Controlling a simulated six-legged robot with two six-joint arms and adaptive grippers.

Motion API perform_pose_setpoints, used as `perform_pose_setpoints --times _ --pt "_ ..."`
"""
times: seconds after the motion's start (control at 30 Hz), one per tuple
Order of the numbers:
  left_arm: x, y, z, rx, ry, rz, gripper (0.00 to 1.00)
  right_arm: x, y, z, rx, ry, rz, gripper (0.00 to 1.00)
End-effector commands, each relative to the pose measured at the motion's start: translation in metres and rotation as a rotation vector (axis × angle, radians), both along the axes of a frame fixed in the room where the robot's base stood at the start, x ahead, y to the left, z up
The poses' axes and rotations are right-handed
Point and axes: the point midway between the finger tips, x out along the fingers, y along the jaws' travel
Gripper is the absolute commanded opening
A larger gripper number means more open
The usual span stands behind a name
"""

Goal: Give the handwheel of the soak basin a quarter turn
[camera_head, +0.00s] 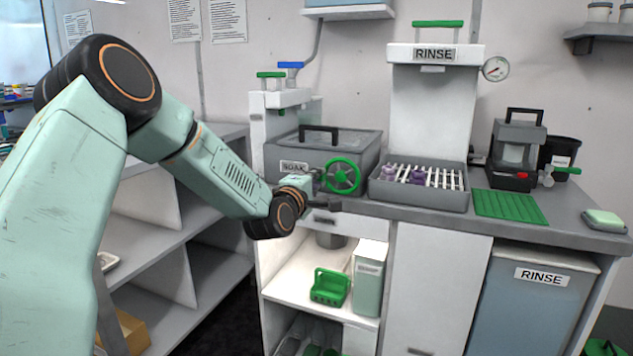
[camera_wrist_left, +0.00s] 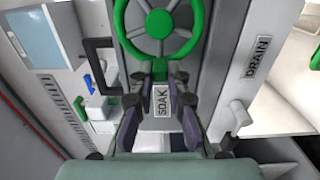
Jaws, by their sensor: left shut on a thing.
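The soak basin (camera_head: 320,150) is a grey lidded box with a SOAK label, on the counter at the centre of the head view. Its green spoked handwheel (camera_head: 342,176) is on its front; it also shows at the top of the left wrist view (camera_wrist_left: 160,28). My left gripper (camera_head: 323,191) is at the wheel's lower left in the head view. In the left wrist view its dark fingers (camera_wrist_left: 159,76) flank the wheel's lower edge, and it is shut on the handwheel. The exact contact is hard to see. My right gripper is not in view.
Right of the basin stands a grey rinse tray (camera_head: 420,195) with purple items on a white rack. A green mat (camera_head: 510,207) lies farther right. Below the counter, an open shelf holds a green caddy (camera_head: 330,287). A DRAIN label (camera_wrist_left: 258,56) shows in the left wrist view.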

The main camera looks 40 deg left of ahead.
Motion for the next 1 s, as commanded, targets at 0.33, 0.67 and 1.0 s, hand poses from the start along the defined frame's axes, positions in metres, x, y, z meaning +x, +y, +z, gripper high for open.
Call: perform_pose_setpoints --times 0.33,0.67,1.0 --pt "0.000 -0.001 0.000 -0.001 0.002 -0.002 0.19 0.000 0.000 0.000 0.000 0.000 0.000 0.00" --pt "0.000 0.000 0.000 0.000 0.001 -0.001 0.38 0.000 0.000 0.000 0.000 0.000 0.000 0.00" --pt "-0.011 -0.002 -0.001 -0.004 0.001 0.001 0.38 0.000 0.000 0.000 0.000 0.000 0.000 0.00"
